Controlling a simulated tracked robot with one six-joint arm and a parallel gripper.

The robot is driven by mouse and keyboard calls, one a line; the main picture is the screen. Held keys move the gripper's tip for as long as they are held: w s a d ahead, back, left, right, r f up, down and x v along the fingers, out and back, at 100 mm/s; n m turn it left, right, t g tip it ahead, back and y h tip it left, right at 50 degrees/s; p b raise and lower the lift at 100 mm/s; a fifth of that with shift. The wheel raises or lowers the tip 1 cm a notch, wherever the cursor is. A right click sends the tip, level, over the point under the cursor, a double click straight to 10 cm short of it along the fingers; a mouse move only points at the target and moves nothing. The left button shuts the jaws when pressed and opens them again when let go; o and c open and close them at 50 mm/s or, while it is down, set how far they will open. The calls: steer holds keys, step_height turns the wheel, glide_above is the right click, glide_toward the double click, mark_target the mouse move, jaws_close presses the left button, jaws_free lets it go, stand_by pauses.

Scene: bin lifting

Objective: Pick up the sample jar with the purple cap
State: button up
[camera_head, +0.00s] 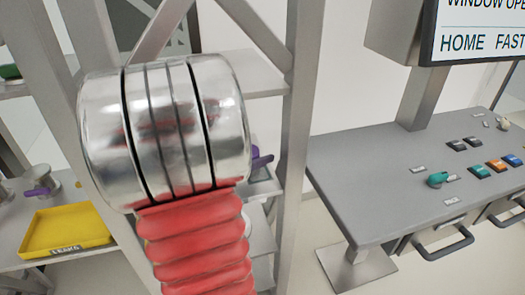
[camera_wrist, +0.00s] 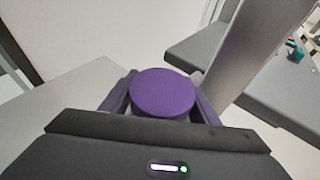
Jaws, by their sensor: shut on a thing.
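The sample jar's round purple cap (camera_wrist: 163,93) fills the middle of the wrist view, seen from above. My gripper (camera_wrist: 162,100) has a purple finger on each side of it and is shut on the jar. The jar's body is mostly hidden below the cap and behind the gripper's dark housing. In the head view my silver and red arm blocks the middle. A small purple patch (camera_head: 261,160) shows just right of it; I cannot tell whether it is the cap or a gripper finger.
A grey metal rack with upright posts (camera_head: 298,110) stands close around my arm. A yellow tray (camera_head: 66,229) labelled LEAKS lies on its left shelf, near a metal item with a purple part (camera_head: 38,191). A grey console (camera_head: 385,165) with buttons and drawer handles stands right.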

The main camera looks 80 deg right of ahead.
steer(key=w+a, duration=0.6)
steer(key=a, duration=0.6)
steer(key=w+a, duration=0.6)
steer(key=a, duration=0.7)
steer(key=shift+a, duration=0.15)
